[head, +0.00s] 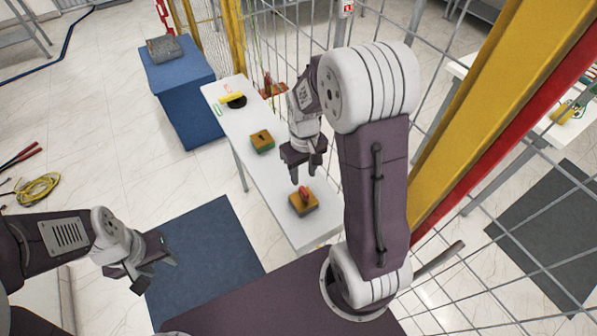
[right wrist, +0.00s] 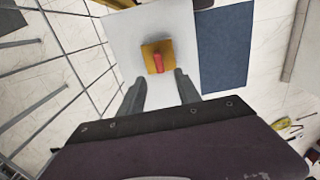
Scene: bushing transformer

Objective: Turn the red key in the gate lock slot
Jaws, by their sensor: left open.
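A red key (head: 304,192) stands on an orange-topped block (head: 308,208) near the close end of the white table. The right wrist view shows the red key (right wrist: 158,63) on the orange block (right wrist: 148,52), ahead of my fingertips. My right gripper (head: 304,168) is open and empty above and behind that block; its two fingers are apart in the right wrist view (right wrist: 158,82). A second block (head: 262,141), yellow-orange and green with a dark mark on top, sits farther along the table. My left gripper (head: 156,272) is open and empty at lower left, away from the table. I cannot tell which thing is the gate lock slot.
The white table (head: 237,128) runs along the wire fence (head: 285,40). A yellow and black item (head: 234,99) lies at its far end. A reddish fitting (head: 271,88) is by the fence. A blue cabinet (head: 187,105) stands beyond. A blue mat (head: 205,245) covers floor left of the table.

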